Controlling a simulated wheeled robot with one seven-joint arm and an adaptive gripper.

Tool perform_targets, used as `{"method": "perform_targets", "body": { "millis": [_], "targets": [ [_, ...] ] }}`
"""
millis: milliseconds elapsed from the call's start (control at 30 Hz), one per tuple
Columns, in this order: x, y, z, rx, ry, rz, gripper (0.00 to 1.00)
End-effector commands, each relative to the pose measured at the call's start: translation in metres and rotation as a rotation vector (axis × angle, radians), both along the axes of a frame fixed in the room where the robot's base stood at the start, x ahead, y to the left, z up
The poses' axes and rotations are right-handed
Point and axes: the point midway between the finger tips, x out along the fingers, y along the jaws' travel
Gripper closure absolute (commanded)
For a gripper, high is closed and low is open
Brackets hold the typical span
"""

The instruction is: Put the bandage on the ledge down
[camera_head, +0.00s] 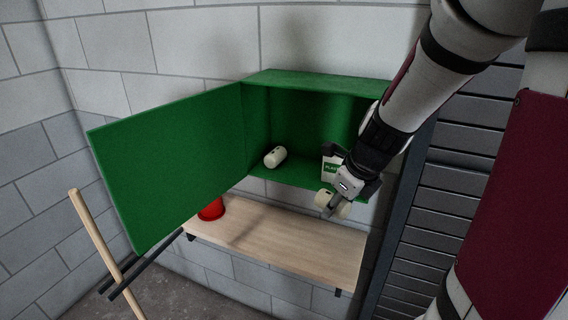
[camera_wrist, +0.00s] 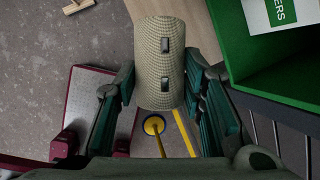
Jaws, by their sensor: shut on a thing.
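My gripper (camera_head: 338,203) is shut on a cream bandage roll (camera_head: 327,199), held in the air in front of the open green cabinet. In the wrist view the woven bandage (camera_wrist: 160,45), with two dark clips, sits between the fingers of my gripper (camera_wrist: 160,88). The ledge (camera_head: 275,238) is a pale wooden shelf below the cabinet. The bandage is above its right part, apart from it. The ledge also shows in the wrist view (camera_wrist: 228,45), right of the bandage.
The green cabinet (camera_head: 300,78) has its door (camera_head: 170,165) swung open to the left. Inside are another cream roll (camera_head: 275,156) and a plasters box (camera_head: 329,167). A red cup (camera_head: 211,210) stands at the ledge's left end. The ledge's middle and right are clear.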

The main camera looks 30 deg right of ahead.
Motion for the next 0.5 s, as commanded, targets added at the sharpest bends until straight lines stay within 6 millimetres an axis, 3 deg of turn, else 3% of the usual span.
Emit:
{"method": "perform_targets", "body": {
  "millis": [500],
  "targets": [
    [0.115,-0.013,-0.001,0.0,0.003,0.003,0.86]
  ]
}}
